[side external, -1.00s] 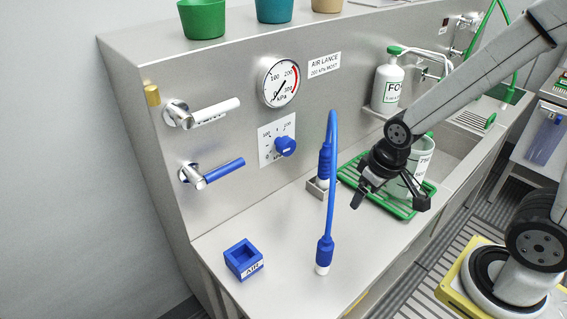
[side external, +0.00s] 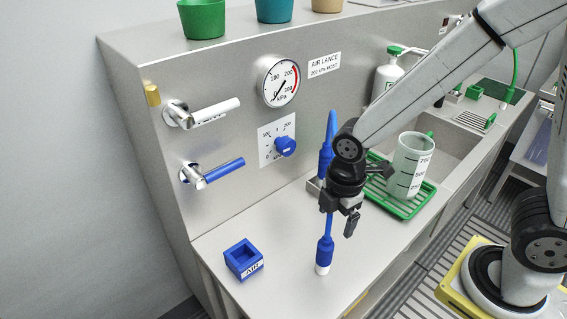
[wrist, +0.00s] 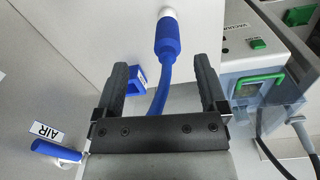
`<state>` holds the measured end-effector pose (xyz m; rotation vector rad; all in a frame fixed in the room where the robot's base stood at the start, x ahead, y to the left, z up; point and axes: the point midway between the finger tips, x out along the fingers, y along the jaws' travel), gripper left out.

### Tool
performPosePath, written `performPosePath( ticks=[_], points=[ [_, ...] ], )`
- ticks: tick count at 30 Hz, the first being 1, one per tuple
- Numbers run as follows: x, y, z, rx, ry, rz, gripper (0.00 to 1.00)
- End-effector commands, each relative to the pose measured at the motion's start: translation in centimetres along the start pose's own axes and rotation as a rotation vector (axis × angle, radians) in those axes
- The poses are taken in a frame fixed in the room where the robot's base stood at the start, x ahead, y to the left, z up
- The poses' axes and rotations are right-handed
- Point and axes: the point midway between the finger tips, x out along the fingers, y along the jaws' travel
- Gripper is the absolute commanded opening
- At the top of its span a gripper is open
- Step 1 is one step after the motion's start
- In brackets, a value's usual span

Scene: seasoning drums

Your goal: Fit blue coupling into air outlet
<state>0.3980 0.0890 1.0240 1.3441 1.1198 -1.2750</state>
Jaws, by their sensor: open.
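The blue coupling (side external: 325,250) stands upright on the counter, white tip down, with the blue hose rising from it. The air outlet, a square blue block labelled AIR (side external: 243,260), sits on the counter to its left, apart from it. My gripper (side external: 340,212) is open and empty, above the coupling and in front of the hose, hiding part of it. In the wrist view, the coupling (wrist: 168,42) lies beyond the fingertips, and the hose (wrist: 158,97) runs between the open fingers. A blue block (wrist: 137,77) shows partly behind the left finger.
The hose's other blue end (side external: 325,160) is at a metal fitting behind my gripper. A green rack (side external: 405,208) with a measuring jug (side external: 410,160) stands right. Blue (side external: 222,169) and white (side external: 215,112) lever handles project from the back panel. The counter around the outlet is clear.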

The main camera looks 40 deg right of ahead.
Motion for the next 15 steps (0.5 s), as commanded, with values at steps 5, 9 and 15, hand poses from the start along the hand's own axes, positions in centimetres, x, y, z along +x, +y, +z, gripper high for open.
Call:
performPosePath(
  ticks=[5,9,15],
  points=[
    [0.2,-0.4,-1.5,-0.231,-0.009,-0.029,0.91],
    [0.3,-0.6,-2.0,-0.320,-0.012,-0.040,0.91],
    [0.3,-0.6,-2.1,-0.342,-0.012,-0.043,0.91]
  ],
)
